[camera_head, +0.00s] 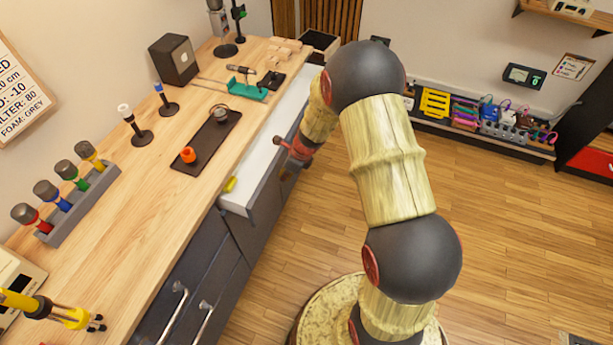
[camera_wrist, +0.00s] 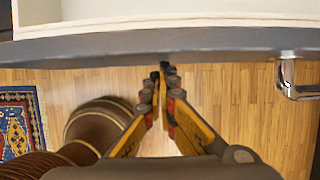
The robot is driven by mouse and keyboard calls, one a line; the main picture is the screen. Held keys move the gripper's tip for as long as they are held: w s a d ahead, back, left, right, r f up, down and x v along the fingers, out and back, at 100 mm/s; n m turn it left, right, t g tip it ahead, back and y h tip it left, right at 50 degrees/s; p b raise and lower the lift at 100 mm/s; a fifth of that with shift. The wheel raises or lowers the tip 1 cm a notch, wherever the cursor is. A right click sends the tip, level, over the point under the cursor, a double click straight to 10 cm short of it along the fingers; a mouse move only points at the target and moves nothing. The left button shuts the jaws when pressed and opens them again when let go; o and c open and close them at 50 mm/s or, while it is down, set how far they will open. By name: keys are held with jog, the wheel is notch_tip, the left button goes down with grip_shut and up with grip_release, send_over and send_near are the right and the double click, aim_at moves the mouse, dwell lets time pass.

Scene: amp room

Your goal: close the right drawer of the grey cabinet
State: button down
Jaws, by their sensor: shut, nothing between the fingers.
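The grey cabinet (camera_head: 192,262) stands under the wooden worktop along the left. Its right drawer (camera_head: 262,152) is pulled out, with a white interior and a grey front, in the head view. In the wrist view, the drawer's grey front edge (camera_wrist: 220,42) runs across the top, and its metal handle (camera_wrist: 288,80) sticks out at the right. My gripper (camera_wrist: 164,70) is shut and empty, its fingertips at or very close to the drawer front, left of the handle. Actual contact cannot be told. In the head view, the gripper is small and partly hidden by the arm beside the drawer.
A small yellow item (camera_head: 230,184) lies at the drawer's near end. The worktop (camera_head: 150,190) holds a dark tray (camera_head: 207,142), a tool rack (camera_head: 75,205) and a black speaker (camera_head: 173,60). Wooden floor (camera_head: 520,230) is clear at the right. A patterned rug (camera_wrist: 20,122) shows in the wrist view.

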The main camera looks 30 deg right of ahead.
jog(key=w+a+p, duration=0.2)
jog(key=w+a, duration=0.1)
jog(key=w+a+p, duration=0.2)
jog(key=w+a, duration=0.1)
jog(key=w, duration=0.1)
jog(key=w+a+p, duration=0.2)
jog(key=w, duration=0.1)
jog(key=shift+w+a+r+p, duration=0.1)
jog(key=shift+w+a+p, duration=0.05)
jog(key=shift+a+p, duration=0.2)
